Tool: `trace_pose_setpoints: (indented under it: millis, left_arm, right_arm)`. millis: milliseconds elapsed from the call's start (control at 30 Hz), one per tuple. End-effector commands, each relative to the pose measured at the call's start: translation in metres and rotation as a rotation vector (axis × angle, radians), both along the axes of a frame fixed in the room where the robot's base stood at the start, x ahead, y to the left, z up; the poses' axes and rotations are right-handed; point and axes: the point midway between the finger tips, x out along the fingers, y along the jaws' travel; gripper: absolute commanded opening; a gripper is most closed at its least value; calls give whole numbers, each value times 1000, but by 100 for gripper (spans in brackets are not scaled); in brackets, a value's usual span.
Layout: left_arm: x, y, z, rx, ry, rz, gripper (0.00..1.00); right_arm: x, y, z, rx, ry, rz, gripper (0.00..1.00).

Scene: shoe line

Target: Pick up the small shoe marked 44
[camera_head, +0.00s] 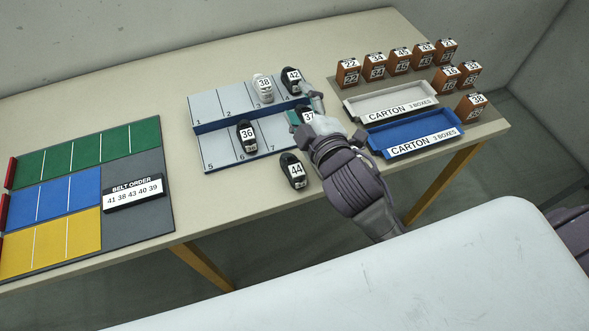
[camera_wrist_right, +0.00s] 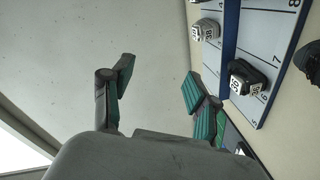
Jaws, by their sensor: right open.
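The small shoe marked 44 (camera_head: 293,170) is black with a white label. It sits on the table just in front of the numbered rack in the head view. My right gripper (camera_head: 303,107) is over the right end of the rack, beside the shoe marked 37 (camera_head: 308,116), up and to the right of the shoe marked 44. In the right wrist view, my right gripper (camera_wrist_right: 160,80) has its fingers apart with nothing between them. A dark shoe (camera_wrist_right: 311,63) shows at that view's right edge; its label is not readable. My left gripper is in neither view.
The rack (camera_head: 205,165) also holds shoes marked 36 (camera_head: 246,135), 38 (camera_head: 263,88) and 42 (camera_head: 292,79). A white carton tray (camera_head: 352,110), a blue carton tray (camera_head: 377,148) and several brown boxes stand right. The belt order mat (camera_head: 160,205) lies left.

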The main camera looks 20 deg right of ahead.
Motion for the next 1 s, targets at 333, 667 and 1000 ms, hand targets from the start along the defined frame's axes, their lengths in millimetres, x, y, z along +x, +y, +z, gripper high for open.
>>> trace_pose_setpoints:
  millis: [333,667,1000]
  left_arm:
    - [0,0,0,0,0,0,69]
    - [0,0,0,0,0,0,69]
    - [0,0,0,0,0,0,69]
  right_arm:
    - [-41,172,174,-1037,-1253,393,59]
    - [-112,229,52,1796,2305,-693,59]
    - [-33,64,-39,858,1478,-800,59]
